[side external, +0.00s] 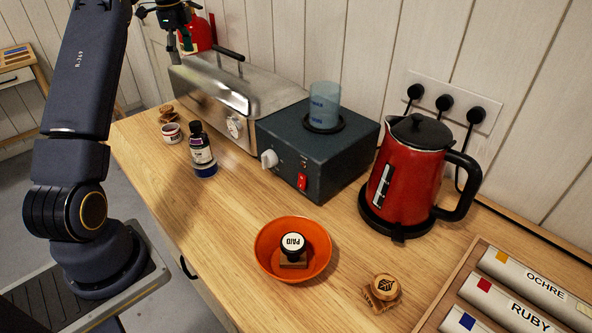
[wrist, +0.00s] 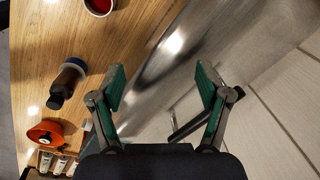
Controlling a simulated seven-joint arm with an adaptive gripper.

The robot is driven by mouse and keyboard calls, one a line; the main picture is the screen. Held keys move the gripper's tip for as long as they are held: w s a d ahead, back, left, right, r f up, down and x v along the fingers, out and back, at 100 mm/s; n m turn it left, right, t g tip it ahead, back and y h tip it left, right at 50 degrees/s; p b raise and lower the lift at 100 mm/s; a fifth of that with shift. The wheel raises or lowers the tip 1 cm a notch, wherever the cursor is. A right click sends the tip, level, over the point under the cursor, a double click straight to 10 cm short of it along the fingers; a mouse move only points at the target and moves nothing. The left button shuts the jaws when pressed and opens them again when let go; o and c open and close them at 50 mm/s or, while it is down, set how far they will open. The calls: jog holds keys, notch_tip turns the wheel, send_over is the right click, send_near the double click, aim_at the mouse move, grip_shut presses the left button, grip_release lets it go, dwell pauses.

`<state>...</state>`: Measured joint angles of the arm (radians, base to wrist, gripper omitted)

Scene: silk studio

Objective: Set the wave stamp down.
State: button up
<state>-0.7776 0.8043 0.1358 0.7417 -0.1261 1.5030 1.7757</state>
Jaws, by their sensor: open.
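A small wooden stamp (side external: 166,113) stands on the far left end of the worktop, beside a small white jar. The mark on it is too small to read, so I cannot tell if it is the wave stamp. A wooden stamp with a leaf mark (side external: 383,287) stands at the front right. My gripper (side external: 180,46) is high above the far end of the worktop, near the steel machine. In the wrist view my gripper (wrist: 160,72) is open, with nothing between its fingers.
A steel machine (side external: 210,95), a dark hotplate box (side external: 325,150) with a beaker and a red kettle (side external: 408,175) line the wall. A dark bottle (side external: 200,146) and the white jar (side external: 172,133) stand in front. Bare wood lies between bottle and bowl.

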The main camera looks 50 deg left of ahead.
jog(key=s+d+r+n+t, duration=0.1)
jog(key=d+r+n, duration=0.15)
jog(key=d, duration=0.65)
jog(key=s+d+r+n, duration=0.1)
jog(key=d+r, duration=0.3)
jog(key=d, duration=0.4)
jog(key=s+d+r+n+t, duration=0.1)
jog(key=d+r+n, duration=0.15)
jog(key=d, duration=0.65)
jog(key=s+d+f+n+t, duration=0.1)
jog(key=s+d+f+n, duration=0.1)
jog(key=s+d+f, duration=0.2)
jog(key=s+d+f+n+t, duration=0.1)
jog(key=s+d+f+n, duration=0.1)
jog(key=s+d, duration=0.9)
jog(key=shift+s+d+f+t+h, duration=0.3)
jog(key=shift+s+f, duration=0.1)
jog(key=shift+f, duration=0.45)
